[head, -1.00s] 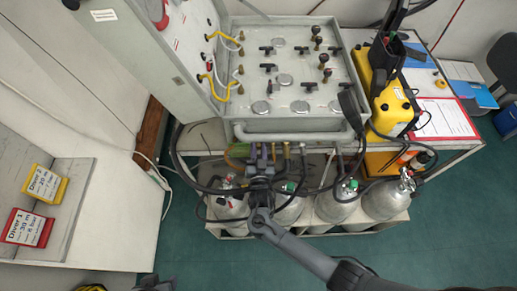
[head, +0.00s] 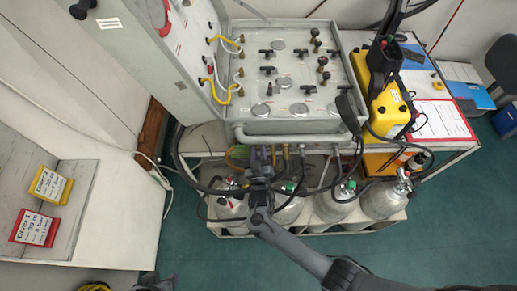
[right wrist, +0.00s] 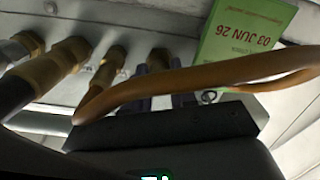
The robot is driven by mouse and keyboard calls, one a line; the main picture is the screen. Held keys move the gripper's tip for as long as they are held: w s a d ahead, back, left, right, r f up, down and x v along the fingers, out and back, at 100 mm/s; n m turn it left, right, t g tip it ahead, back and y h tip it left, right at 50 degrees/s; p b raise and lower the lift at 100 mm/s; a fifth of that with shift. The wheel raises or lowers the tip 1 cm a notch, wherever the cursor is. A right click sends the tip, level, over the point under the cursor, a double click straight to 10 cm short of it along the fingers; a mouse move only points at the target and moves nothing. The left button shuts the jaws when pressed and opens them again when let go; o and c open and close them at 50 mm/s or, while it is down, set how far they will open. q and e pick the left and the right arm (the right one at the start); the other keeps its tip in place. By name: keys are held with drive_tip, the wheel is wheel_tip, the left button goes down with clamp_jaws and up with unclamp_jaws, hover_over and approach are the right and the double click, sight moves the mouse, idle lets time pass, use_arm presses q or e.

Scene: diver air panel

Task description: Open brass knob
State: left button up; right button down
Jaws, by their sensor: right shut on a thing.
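My right gripper (head: 260,160) is at the front underside of the grey air panel (head: 292,80), among a row of hose fittings above the cylinders. In the right wrist view, its two fingers (right wrist: 163,98) stand on either side of a brass knob (right wrist: 158,60) and are shut on it. An orange-brown hose (right wrist: 190,80) crosses in front of the fingers and hides part of them. The knob's turned position cannot be told.
Several brass fittings (right wrist: 47,72) with hoses sit beside the knob. A green date tag (right wrist: 245,38) hangs close by. Grey cylinders (head: 332,207) stand below. A yellow case (head: 390,108) is right of the panel.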

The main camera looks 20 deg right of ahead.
drive_tip(key=n+p, duration=0.1)
drive_tip(key=n, duration=0.3)
drive_tip(key=shift+r+n, duration=0.1)
drive_tip(key=shift+n, duration=0.2)
drive_tip(key=n+p, duration=0.1)
drive_tip(key=n, duration=0.2)
drive_tip(key=shift+n, duration=0.3)
drive_tip(key=n+p, duration=0.1)
drive_tip(key=n, duration=0.2)
drive_tip(key=c, duration=1.2)
unclamp_jaws()
drive_tip(key=shift+s+a, duration=0.1)
